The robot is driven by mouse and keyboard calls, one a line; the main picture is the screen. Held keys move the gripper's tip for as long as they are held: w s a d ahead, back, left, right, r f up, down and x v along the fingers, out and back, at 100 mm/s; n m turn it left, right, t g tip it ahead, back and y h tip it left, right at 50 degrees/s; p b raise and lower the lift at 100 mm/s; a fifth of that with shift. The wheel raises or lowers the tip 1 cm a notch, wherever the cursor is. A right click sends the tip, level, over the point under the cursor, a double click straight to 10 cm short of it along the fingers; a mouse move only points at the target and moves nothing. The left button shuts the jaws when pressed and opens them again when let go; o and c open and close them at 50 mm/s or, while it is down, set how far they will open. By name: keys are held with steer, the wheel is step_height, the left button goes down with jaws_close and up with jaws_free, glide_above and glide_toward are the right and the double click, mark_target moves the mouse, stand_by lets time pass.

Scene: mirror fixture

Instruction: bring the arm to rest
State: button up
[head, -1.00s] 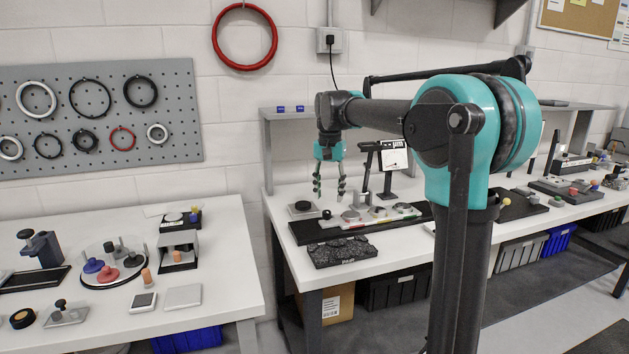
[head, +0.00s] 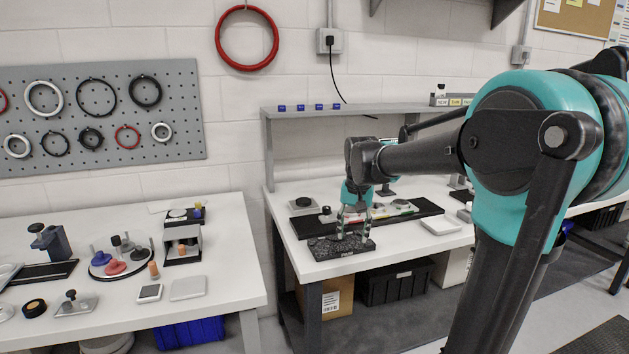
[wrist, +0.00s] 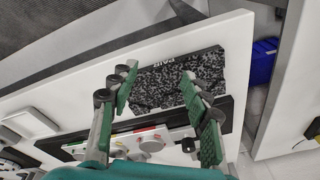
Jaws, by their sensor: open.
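My gripper (head: 355,226) is open and empty. In the head view it hangs fingers-down over the dark speckled slab (head: 322,247) near the left end of the right-hand bench (head: 400,252). In the wrist view the two green-padded fingers (wrist: 160,105) stand wide apart with the speckled slab (wrist: 165,82) below and between them. I cannot tell the exact gap between the fingertips and the slab. My arm reaches in from the right side of the head view, with its teal joint close to the camera.
A black tray (head: 430,207) with fixture parts lies just behind the slab. A shelf (head: 290,112) with small blue items runs above the bench. The left table (head: 225,262) holds a round platter (head: 98,268) with several pegs. A floor gap separates the tables.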

steer(key=s+d+f+n+t, duration=0.1)
steer(key=s+d+f, duration=0.3)
steer(key=s+f, duration=0.5)
steer(key=s+d+f+n+t, duration=0.1)
steer(key=s+d+f, duration=0.3)
steer(key=s+f, duration=0.4)
steer(key=s, duration=0.3)
steer(key=shift+f+n+t, duration=0.3)
steer(key=shift+f, duration=0.1)
steer(key=shift+c, duration=0.4)
